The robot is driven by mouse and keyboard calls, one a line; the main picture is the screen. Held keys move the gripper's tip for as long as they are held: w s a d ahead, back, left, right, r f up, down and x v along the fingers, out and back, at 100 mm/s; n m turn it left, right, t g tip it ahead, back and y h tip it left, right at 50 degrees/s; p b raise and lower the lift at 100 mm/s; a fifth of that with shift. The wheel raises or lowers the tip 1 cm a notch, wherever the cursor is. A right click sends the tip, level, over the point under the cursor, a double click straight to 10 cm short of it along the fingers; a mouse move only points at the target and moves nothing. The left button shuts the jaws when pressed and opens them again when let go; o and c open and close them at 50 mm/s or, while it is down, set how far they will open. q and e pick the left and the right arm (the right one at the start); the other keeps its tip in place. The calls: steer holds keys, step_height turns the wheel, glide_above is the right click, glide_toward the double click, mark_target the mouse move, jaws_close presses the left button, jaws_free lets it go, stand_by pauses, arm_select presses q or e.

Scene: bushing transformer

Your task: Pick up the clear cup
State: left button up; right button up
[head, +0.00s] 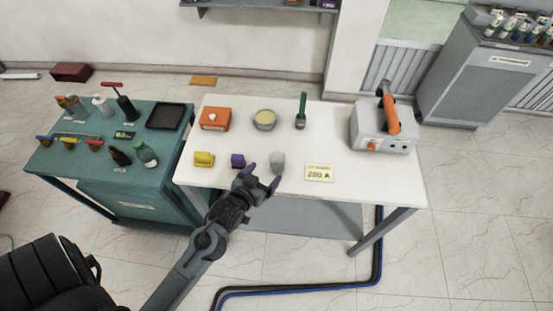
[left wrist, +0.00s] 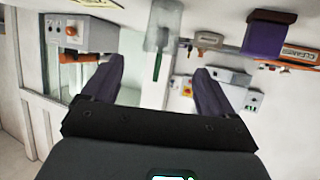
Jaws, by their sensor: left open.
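The clear cup (head: 277,161), pale and translucent, stands near the front edge of the white table (head: 330,136). My left gripper (head: 264,183) is open in the head view, just in front of the cup and a little to its left. In the left wrist view my open left gripper (left wrist: 158,68) has nothing between its two purple fingers. The cup (left wrist: 164,20) shows beyond the fingertips in the gap between them, apart from both. My right gripper is not in view.
A purple block (head: 237,160) stands close left of the cup, a yellow item (head: 204,159) further left. A label card (head: 319,173) lies to the right. Behind are an orange box (head: 214,119), a round bowl (head: 264,120), a green-handled tool (head: 302,112) and a grey machine (head: 370,132).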

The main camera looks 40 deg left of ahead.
mark_target(281, 155)
arm_select(q)
steer(key=shift+x, duration=5.1)
steer(key=shift+r, duration=0.15)
steer(key=shift+c, duration=0.2)
steer(key=c, duration=1)
